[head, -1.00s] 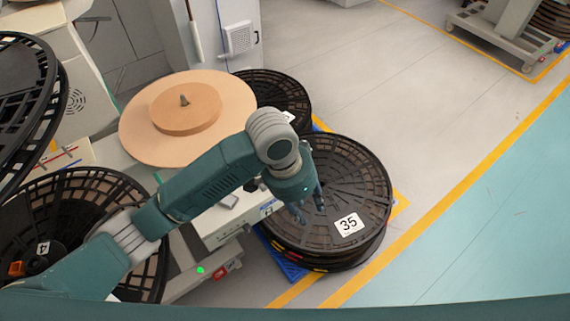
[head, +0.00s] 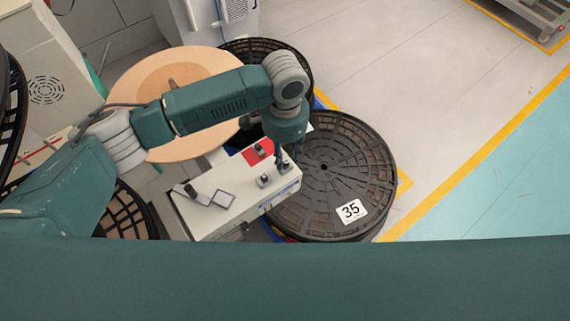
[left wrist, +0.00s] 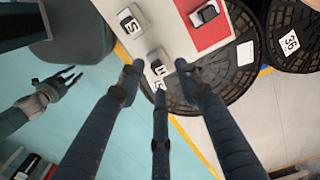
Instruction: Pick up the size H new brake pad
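Several small dark blocks like brake pads lie on the white cabinet top (head: 238,203). One grey block (head: 265,180) sits near its right edge; in the left wrist view a block (left wrist: 156,58) with a white label lies just beyond my fingertips, its letter too small to read surely. Another block (left wrist: 128,22) bears a label like S or 5. A dark block (head: 261,149) rests on a red patch (head: 252,157). My left gripper (head: 283,158) hangs over the cabinet's right edge, its three fingers (left wrist: 157,74) spread and empty. My right gripper (left wrist: 66,82) shows with spread fingers.
A black spool (head: 340,160) labelled 35 stands against the cabinet's right side. Another black spool (head: 290,55) and a tan disc (head: 120,75) are behind. Open floor (head: 430,90) is at the right.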

